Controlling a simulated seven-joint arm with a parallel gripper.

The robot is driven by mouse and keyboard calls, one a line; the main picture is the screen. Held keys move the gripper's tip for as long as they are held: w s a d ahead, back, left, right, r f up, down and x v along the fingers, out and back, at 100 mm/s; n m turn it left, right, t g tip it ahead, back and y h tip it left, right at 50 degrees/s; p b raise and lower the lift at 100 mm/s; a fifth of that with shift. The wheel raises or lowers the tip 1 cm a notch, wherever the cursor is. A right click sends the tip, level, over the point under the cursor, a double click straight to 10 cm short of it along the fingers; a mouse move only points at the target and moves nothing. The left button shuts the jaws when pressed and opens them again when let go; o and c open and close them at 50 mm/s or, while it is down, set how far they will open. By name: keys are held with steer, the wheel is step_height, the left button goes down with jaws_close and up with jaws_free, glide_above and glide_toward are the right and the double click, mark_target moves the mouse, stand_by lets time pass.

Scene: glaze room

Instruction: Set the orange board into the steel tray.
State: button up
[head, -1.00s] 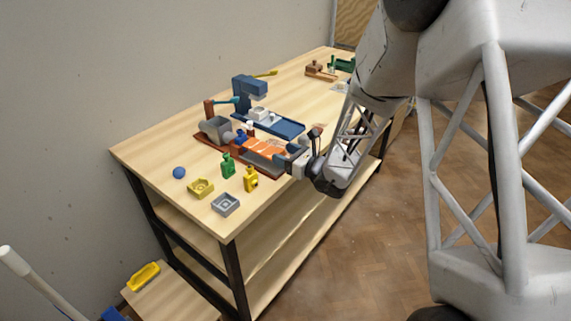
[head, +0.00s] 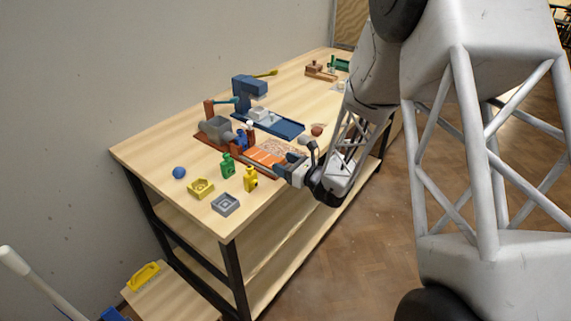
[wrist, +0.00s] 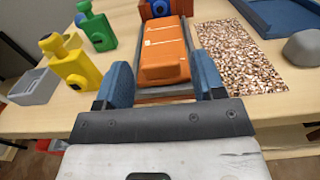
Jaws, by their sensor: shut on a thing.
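The orange board (head: 262,157) lies at the near side of the red-brown fixture. In the wrist view the board (wrist: 165,58) sits lengthwise between the two blue fingers of my gripper (wrist: 163,85). My gripper (head: 282,166) is shut on it, coming from the right in the head view. The grey steel tray (wrist: 166,90) shows as a narrow edge under and around the board. The board covers most of the tray. I cannot tell whether the board rests on the tray floor or is held just above it.
A yellow bottle (head: 251,179) and a green bottle (head: 227,165) stand left of the board. A speckled mat (wrist: 243,58) and a grey lump (wrist: 303,47) lie to its right. A blue tray (head: 285,128) and a grey square dish (head: 225,203) are also on the table.

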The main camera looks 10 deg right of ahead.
steer(key=shift+f, duration=0.1)
steer(key=o, duration=0.9)
steer(key=shift+d, duration=0.1)
steer(key=shift+v, duration=5.95)
steer(key=shift+r, duration=0.2)
